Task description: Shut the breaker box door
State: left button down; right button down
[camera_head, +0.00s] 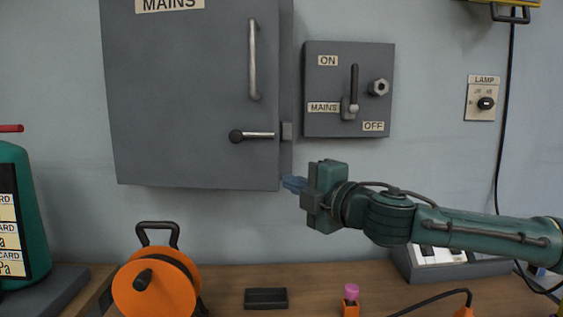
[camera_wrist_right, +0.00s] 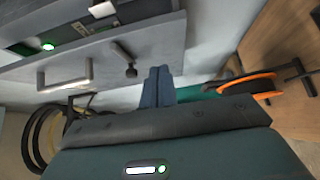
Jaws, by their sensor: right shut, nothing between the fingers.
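The breaker box door (camera_head: 190,100) is a grey panel with a MAINS label, a vertical bar handle (camera_head: 253,60) and a latch lever with a dark knob (camera_head: 252,136). It looks ajar, its right edge standing out from the box. In the right wrist view, the door (camera_wrist_right: 150,45) shows with a dark inside, labels and a green light behind it. The fingers also show in the wrist view (camera_wrist_right: 158,82). My left gripper is out of view.
An ON/OFF switch box (camera_head: 330,85) is on the wall just right of the door. Below is a wooden bench with an orange cable reel (camera_head: 130,288), a black block (camera_head: 265,298) and a grey unit (camera_head: 480,266). A green canister (camera_head: 30,225) stands at left.

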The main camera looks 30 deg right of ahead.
aim_at(269, 169)
jog(key=w+p, duration=0.2)
jog(key=w, duration=0.1)
jog(key=w+d+p, duration=0.1)
jog(key=w+p, duration=0.1)
jog(key=w, duration=0.1)
jog(key=shift+w+d, duration=0.2)
jog(key=shift+w, duration=0.15)
jog(key=shift+w+d, duration=0.3)
jog(key=shift+w, duration=0.05)
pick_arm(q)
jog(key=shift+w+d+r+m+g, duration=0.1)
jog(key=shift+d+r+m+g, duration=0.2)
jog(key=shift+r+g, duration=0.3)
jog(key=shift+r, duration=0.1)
